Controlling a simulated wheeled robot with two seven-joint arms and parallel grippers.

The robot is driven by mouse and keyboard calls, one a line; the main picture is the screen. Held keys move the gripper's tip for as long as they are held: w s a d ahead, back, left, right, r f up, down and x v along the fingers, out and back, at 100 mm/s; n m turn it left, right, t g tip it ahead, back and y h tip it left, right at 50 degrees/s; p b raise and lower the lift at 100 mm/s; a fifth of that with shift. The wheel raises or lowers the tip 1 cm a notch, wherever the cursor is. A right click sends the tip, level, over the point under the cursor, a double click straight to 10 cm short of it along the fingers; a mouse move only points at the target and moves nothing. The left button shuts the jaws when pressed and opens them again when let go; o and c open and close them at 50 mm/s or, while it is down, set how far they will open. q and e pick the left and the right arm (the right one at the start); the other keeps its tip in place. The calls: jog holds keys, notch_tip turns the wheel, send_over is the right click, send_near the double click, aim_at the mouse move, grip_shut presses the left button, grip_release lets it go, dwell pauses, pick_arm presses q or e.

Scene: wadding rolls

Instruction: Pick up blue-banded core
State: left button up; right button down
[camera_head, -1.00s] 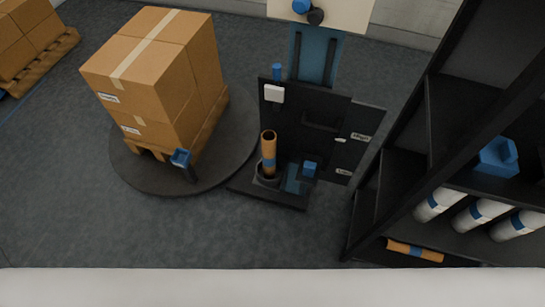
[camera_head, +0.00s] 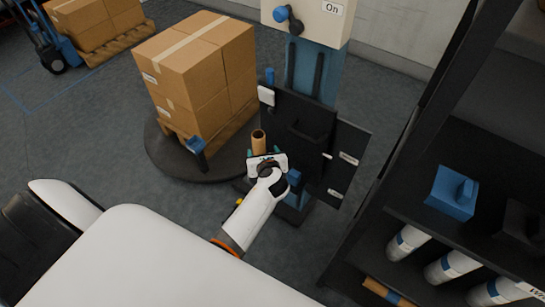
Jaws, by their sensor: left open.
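A brown cardboard core (camera_head: 259,140) stands upright on the dark wrapping machine. Its open top end shows, but its lower part and blue band are hidden behind my left gripper. My left gripper (camera_head: 263,154) is open, with its fingertips at the core's sides, just below the top. I cannot tell whether they touch it. A second brown core with a blue band (camera_head: 376,287) lies on the lowest part of the rack at the lower right. My right gripper is not in view.
A dark rack (camera_head: 435,165) fills the right side, holding white rolls (camera_head: 408,243) and a blue object (camera_head: 453,192). Stacked boxes (camera_head: 195,75) stand on a round turntable (camera_head: 180,160) left of the machine. The machine's column (camera_head: 315,75) rises behind the core.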

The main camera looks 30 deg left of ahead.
aim_at(259, 143)
pick_arm(q)
jog(key=b+x, duration=0.1)
jog(key=x, duration=0.4)
jog(key=shift+a+f, duration=0.15)
jog(key=shift+x, duration=0.75)
jog(key=b+x, duration=0.1)
jog(key=x, duration=0.3)
jog(key=shift+w+a+b, duration=0.15)
jog(key=shift+w+b, duration=0.05)
jog(key=shift+b, duration=0.15)
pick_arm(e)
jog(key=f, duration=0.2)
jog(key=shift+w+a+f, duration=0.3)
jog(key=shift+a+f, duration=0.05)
pick_arm(q)
jog(key=shift+s, duration=0.1)
jog(key=shift+c, duration=0.2)
jog(key=c, duration=1.3)
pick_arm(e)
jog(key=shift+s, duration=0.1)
